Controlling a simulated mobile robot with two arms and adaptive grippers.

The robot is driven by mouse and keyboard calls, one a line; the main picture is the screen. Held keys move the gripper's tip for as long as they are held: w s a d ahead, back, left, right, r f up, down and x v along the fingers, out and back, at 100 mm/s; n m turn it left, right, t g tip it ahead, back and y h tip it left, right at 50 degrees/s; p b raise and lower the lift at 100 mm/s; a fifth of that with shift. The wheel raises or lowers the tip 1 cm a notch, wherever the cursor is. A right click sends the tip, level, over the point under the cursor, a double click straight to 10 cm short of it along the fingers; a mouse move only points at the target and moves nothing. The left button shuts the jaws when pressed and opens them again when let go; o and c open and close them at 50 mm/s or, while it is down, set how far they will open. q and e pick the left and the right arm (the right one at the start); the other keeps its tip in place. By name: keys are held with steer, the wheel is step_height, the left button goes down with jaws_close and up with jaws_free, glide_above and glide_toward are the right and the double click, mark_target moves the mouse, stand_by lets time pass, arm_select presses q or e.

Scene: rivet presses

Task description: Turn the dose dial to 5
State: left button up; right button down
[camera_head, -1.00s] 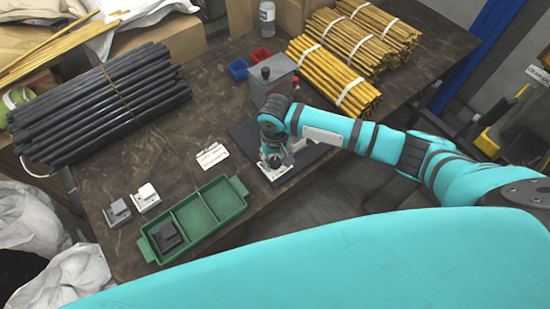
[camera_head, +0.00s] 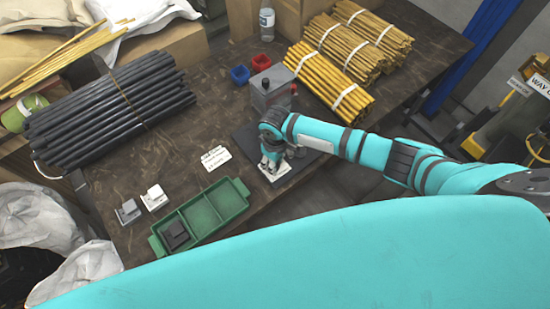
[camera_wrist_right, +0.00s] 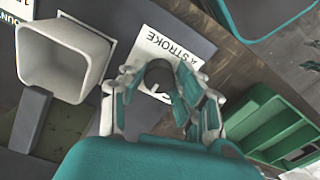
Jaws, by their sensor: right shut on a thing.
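My right gripper (camera_head: 270,163) is low over the front part of the press, at a white plate (camera_head: 288,183) on a dark base (camera_head: 246,137). In the right wrist view, its fingers (camera_wrist_right: 162,92) are closed around a dark round knob (camera_wrist_right: 159,72), which looks like the dose dial. A white plate with the word STROKE (camera_wrist_right: 172,52) lies beside the fingers. The fingers and arm cover much of the dial, and I cannot read a number or pointer. The grey press body (camera_head: 270,92) stands just behind the gripper. My left gripper is out of view.
A green tray (camera_head: 217,229) with a dark block (camera_head: 175,235) lies left of the gripper. A white card (camera_head: 216,158) and two small blocks (camera_head: 128,211) are nearby. Blue (camera_head: 239,75) and red (camera_head: 261,62) bins and bamboo bundles (camera_head: 330,82) stand behind.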

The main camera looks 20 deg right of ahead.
steer(key=n+p, duration=0.1)
steer(key=n, duration=0.3)
steer(key=shift+r+n, duration=0.1)
steer(key=shift+n, duration=0.2)
steer(key=shift+w+n+p, duration=0.15)
steer(key=shift+n+p, duration=0.3)
steer(key=shift+n, duration=1.75)
steer(key=c, duration=0.9)
jaws_free()
steer(key=shift+c, duration=0.2)
step_height(320, 180, up, 12)
